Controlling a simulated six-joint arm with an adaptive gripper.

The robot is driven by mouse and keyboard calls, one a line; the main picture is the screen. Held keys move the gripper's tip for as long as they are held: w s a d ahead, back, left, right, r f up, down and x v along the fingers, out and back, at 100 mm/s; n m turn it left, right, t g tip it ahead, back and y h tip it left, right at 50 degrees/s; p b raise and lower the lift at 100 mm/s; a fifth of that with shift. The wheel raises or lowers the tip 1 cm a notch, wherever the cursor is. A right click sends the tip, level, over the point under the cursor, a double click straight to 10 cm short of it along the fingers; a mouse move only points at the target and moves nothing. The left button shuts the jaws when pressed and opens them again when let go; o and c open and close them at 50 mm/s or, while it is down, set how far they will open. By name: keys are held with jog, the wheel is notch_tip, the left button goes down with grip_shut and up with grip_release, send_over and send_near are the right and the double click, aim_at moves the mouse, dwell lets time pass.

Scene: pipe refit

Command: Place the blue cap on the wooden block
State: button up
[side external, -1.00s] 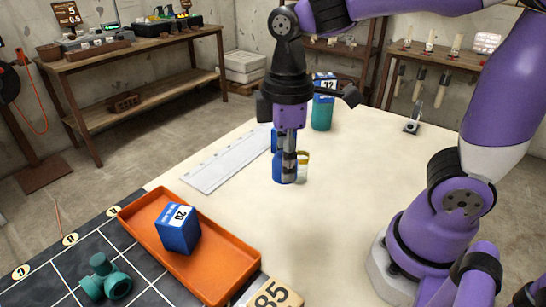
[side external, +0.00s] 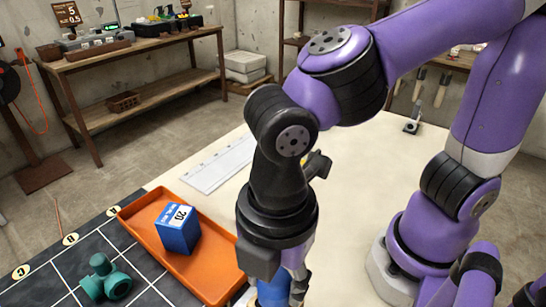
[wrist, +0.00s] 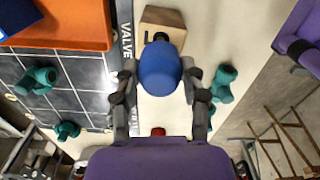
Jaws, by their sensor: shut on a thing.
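The blue cap (wrist: 160,68) is held between the two fingers of my gripper (wrist: 160,78) in the wrist view. The cap also shows at the bottom edge of the side view (side external: 272,293), partly cut off. The pale wooden block (wrist: 165,18) shows just beyond the cap in the wrist view, and the cap overlaps part of it. From this angle I cannot tell the height of the cap above the block or the table. In the side view, my arm and gripper hide the block.
An orange tray (side external: 215,290) with a blue box (side external: 178,230) stands left of my gripper. More teal fittings (wrist: 222,84) stand right of my gripper in the wrist view. A white ruler-like strip (side external: 215,165) lies behind.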

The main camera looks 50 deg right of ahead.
jog(key=shift+f, duration=0.8)
jog(key=o, duration=0.8)
jog(key=shift+f, duration=0.15)
jog(key=shift+o, duration=0.2)
